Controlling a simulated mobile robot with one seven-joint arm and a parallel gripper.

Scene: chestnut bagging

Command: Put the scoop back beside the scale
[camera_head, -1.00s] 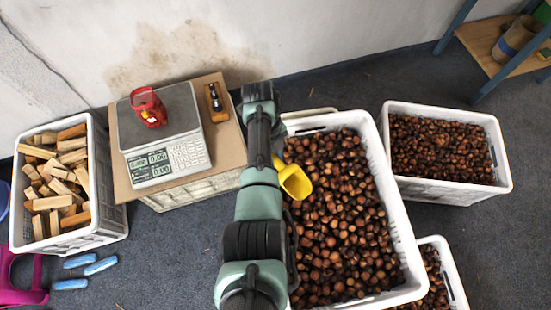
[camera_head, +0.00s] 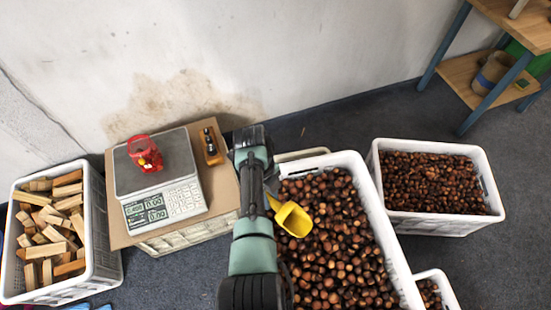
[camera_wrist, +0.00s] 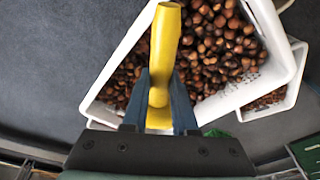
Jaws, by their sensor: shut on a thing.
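The yellow scoop (camera_head: 293,219) is in my gripper, above the left part of the large chestnut crate in the head view. In the wrist view the scoop (camera_wrist: 164,42) stands out between the two fingers of my gripper (camera_wrist: 161,98), which is shut on it. The fingers are mostly hidden behind my arm in the head view. The scale (camera_head: 178,152) stands to the left on a cardboard sheet (camera_head: 222,192) over a crate. A red bag (camera_head: 145,153) sits on its plate. I cannot tell whether the scoop holds chestnuts.
A small wooden block with a dark top (camera_head: 212,146) lies right of the scale on the cardboard. A crate of wood pieces (camera_head: 103,235) stands at left. The large chestnut crate (camera_head: 388,240) and a smaller one (camera_head: 437,228) are at right. A shelf (camera_head: 468,78) stands far right.

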